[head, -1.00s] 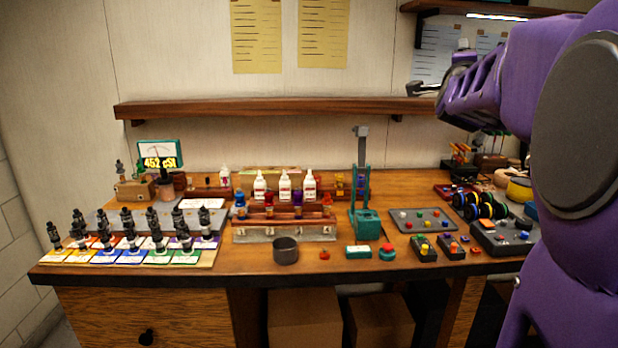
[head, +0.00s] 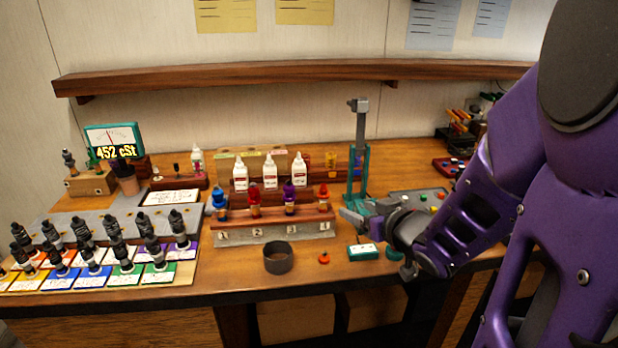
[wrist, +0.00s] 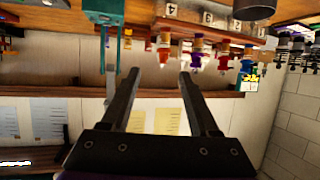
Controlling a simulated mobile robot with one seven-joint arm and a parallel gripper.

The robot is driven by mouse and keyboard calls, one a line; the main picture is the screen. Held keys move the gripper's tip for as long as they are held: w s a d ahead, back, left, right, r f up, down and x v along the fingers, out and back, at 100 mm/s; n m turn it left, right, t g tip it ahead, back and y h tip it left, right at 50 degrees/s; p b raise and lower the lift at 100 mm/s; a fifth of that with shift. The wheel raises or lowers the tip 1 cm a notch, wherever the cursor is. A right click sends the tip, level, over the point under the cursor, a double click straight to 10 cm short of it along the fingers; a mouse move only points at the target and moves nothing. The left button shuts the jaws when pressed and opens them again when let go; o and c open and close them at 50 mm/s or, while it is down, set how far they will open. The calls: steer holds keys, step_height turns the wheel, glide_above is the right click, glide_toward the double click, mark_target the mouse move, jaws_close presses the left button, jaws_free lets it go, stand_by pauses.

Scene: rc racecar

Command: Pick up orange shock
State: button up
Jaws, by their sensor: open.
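The slotted rack (head: 275,236) stands mid-bench and holds coloured shocks upright. At its right end, the slot 4 shock (head: 323,198) looks orange-red; the slot 2 shock (head: 253,200) looks red. A purple shock (head: 290,199) stands between them and a blue shock (head: 219,203) is at the left end. In the upside-down wrist view, the orange-red shock (wrist: 164,52) appears just beyond the fingertips, near the number 4. My gripper (head: 373,243) is open and empty, right of the rack and apart from it; both fingers (wrist: 158,76) show in the wrist view.
A teal press stand (head: 358,165) rises right of the rack. White bottles (head: 270,172) stand behind it. A dark cup (head: 278,257) and small orange knob (head: 324,258) sit in front. Black shocks on coloured cards (head: 98,268) fill the left. A wooden shelf (head: 240,77) spans the wall.

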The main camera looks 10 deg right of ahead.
mark_target(325, 202)
steer(key=x, duration=1.1)
steer(key=a+f+x, duration=0.1)
steer(key=x, duration=0.5)
steer(key=shift+s, duration=0.15)
jaws_close()
